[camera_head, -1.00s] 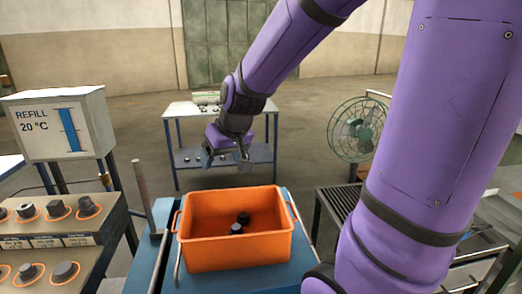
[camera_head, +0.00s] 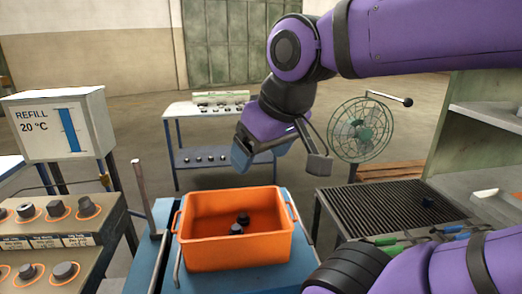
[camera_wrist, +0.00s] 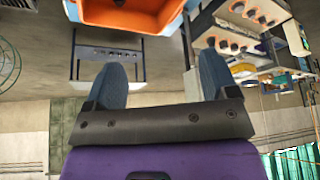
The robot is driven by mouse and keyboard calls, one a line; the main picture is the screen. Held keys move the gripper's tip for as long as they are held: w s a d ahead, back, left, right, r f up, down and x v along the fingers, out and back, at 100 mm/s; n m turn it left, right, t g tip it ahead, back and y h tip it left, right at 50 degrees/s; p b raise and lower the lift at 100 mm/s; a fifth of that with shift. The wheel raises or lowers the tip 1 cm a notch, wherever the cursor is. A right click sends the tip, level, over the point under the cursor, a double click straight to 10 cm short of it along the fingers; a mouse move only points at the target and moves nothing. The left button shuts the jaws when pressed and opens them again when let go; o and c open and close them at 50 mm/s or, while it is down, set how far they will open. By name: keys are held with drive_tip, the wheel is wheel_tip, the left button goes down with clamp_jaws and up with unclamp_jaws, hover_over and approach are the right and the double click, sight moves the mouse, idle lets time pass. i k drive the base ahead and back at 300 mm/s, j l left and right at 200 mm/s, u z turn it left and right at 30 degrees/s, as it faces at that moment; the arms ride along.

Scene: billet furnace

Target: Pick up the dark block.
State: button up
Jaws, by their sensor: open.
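Two small dark pieces lie close together in the orange bin: one nearer dark piece (camera_head: 236,229) and one farther dark piece (camera_head: 243,218). A small dark block-like piece (camera_head: 428,203) also sits on the grate at the right. I cannot tell which of these is the dark block. My gripper (camera_head: 279,164) is open and empty, in the air above and behind the orange bin (camera_head: 235,253). In the wrist view my gripper (camera_wrist: 161,62) shows two blue-grey fingers spread apart with nothing between them. The bin (camera_wrist: 125,22) shows at the top edge there.
A blue-topped stand (camera_head: 146,270) carries the bin. A control panel (camera_head: 60,240) with several knobs and a refill display (camera_head: 55,125) stand at left. A dark grate (camera_head: 385,212) and a fan (camera_head: 360,130) are at right. A back table (camera_head: 205,109) holds several small pieces.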

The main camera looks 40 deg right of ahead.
sight(427, 201)
drive_tip(key=k, duration=0.5)
drive_tip(key=k+z, duration=0.1)
drive_tip(key=z, duration=2.05)
